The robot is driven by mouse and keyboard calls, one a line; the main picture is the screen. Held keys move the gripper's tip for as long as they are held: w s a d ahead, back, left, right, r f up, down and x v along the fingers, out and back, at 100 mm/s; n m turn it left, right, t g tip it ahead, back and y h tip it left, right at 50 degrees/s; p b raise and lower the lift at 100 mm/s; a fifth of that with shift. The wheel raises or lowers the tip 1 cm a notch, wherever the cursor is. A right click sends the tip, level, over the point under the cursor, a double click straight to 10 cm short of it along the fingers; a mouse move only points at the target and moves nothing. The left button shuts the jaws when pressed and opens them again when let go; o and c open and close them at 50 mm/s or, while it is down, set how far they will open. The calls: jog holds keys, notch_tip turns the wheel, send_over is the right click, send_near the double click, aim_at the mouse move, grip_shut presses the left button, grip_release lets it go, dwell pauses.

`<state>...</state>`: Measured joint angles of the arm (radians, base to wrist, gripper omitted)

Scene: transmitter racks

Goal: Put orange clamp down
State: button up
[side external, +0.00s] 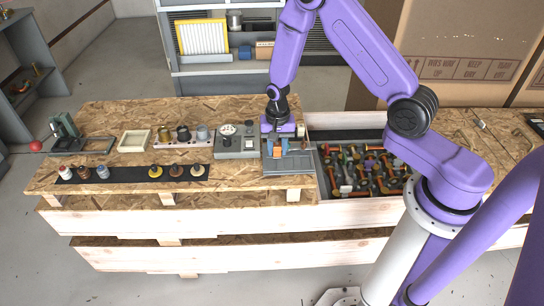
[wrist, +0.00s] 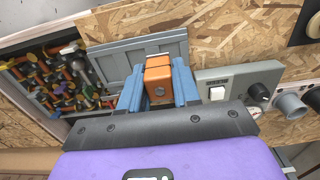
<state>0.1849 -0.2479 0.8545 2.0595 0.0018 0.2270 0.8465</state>
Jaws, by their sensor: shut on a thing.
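My gripper (wrist: 158,90) has two blue fingers and is shut on the orange clamp (wrist: 158,77), a small block-like piece with a round screw or hole on its face. In the wrist view the clamp sits between the fingers, in front of a grey tray or plate (wrist: 114,67). In the side external view my gripper (side external: 277,147) is over the grey plate (side external: 289,164), with the orange clamp (side external: 285,146) low between its fingers. I cannot tell whether the clamp touches the plate.
A bin (side external: 321,180) full of mixed coloured parts lies right of the plate. A grey box with a dial (side external: 236,142) stands close on its left. Further left are a pink holder (side external: 183,142), a cream tray (side external: 134,141) and a black strip (side external: 130,174) with several knobs.

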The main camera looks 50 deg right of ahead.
aim_at(272, 166)
jog(key=shift+w+f, duration=0.95)
jog(key=shift+f, duration=0.2)
jog(key=shift+w+f, duration=0.1)
jog(key=shift+f, duration=1.5)
jog(key=shift+f, duration=0.5)
jog(key=o, duration=1.1)
jog(key=shift+c, duration=0.2)
notch_tip(272, 166, up, 13)
